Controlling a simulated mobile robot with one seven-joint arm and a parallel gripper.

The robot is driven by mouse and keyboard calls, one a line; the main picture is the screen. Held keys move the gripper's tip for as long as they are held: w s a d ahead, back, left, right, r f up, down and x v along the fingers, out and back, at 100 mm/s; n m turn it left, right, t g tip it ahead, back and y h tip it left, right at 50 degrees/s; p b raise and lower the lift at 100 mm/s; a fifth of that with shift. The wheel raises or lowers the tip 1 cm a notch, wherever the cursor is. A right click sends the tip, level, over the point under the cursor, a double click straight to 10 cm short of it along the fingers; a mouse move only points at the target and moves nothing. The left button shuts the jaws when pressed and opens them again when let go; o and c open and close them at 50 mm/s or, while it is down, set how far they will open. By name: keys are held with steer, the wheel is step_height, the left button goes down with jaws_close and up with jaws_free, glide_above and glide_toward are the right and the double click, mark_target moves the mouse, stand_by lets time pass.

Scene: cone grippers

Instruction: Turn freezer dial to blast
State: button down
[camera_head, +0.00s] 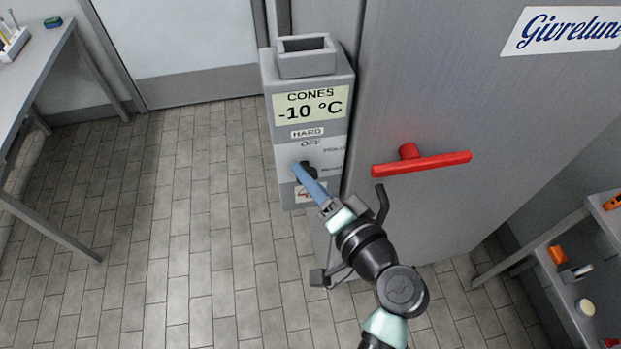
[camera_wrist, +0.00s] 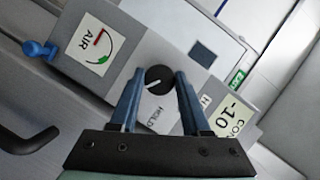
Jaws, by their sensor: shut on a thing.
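The freezer dial (camera_wrist: 158,78) is a round black knob with a white line on the grey control box (camera_head: 310,118). In the wrist view it sits between my two blue fingertips, and the line lies slantwise; I cannot tell which end is the pointer. My gripper (camera_head: 305,177) is shut on the dial, reaching it from the lower right in the head view. The HOLD label (camera_wrist: 158,110) shows below the dial in the wrist view. OFF (camera_head: 311,143) shows above the dial in the head view. Other labels at its right are too blurred to read, and my fingers hide part of the face.
The box display (camera_head: 311,105) reads CONES -10 °C. A red handle (camera_head: 425,163) sticks out from the freezer door (camera_head: 440,70), right of my gripper. A bench (camera_head: 38,75) stands at the left and a shelf (camera_head: 606,228) at the right. The tiled floor left of the box is clear.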

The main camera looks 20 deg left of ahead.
steer(key=shift+c, duration=1.9)
jaws_free()
steer(key=b+v, duration=0.3)
steer(key=v, duration=1)
steer(key=shift+b, duration=0.3)
